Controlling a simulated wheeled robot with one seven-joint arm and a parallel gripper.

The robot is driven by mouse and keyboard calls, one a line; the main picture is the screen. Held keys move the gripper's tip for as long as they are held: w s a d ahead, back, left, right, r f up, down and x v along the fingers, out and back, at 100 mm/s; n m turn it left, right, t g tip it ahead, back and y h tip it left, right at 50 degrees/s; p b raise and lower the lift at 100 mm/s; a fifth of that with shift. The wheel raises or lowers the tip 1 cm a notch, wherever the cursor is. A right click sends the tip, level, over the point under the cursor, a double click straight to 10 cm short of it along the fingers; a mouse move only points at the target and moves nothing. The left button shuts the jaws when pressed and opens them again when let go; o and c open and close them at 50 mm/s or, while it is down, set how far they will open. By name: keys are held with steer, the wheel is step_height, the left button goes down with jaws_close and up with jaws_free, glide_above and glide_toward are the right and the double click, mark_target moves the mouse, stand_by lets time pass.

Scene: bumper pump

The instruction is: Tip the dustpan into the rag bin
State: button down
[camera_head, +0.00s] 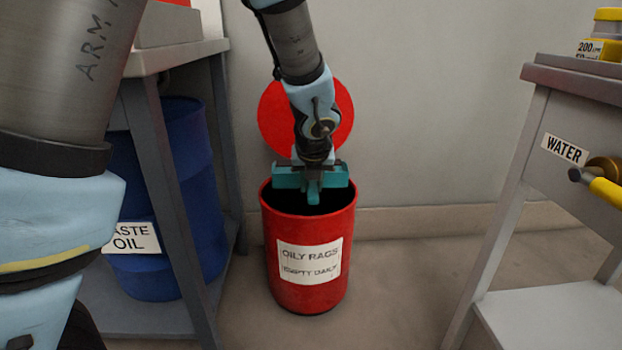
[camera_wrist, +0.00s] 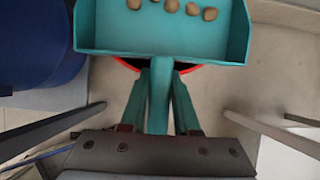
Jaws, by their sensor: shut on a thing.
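The teal dustpan (camera_head: 287,178) is over the mouth of the red rag bin (camera_head: 272,258), which is labelled "OILY RAGS EMPTY DAILY". In the wrist view the dustpan (camera_wrist: 165,45) looks roughly level and holds several brown lumps (camera_wrist: 170,6) near its far edge. My gripper (camera_wrist: 158,112) is shut on the dustpan's handle (camera_wrist: 160,90). In the head view my gripper (camera_head: 315,163) points down above the bin. The bin's inside is dark, and a bit of its red rim (camera_wrist: 125,64) shows beneath the dustpan in the wrist view.
The bin's round red lid (camera_head: 275,115) stands upright behind it. A blue waste oil drum (camera_head: 190,160) stands under a grey bench (camera_head: 160,125) at left. At right is a bench (camera_head: 535,155) with a "WATER" label and a yellow-handled tap (camera_head: 604,190). Floor between is clear.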

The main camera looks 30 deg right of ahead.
steer(key=shift+w+d+r+g+y+p, duration=0.1)
steer(key=shift+w+r+g+y+p, duration=0.2)
steer(key=shift+p, duration=2.1)
steer(key=shift+r+g+y+p, duration=0.1)
steer(key=shift+r+g+p, duration=0.3)
steer(key=shift+p, duration=1.95)
steer(key=shift+w+d+r+g+y+p, duration=0.1)
steer(key=shift+w+r+g+y+p, duration=0.2)
steer(key=shift+p, duration=2.1)
steer(key=g+p, duration=0.1)
steer(key=p, duration=0.3)
steer(key=shift+r+p, duration=0.3)
steer(key=shift+p, duration=0.05)
steer(key=shift+w+p, duration=0.1)
steer(key=shift+p, duration=0.3)
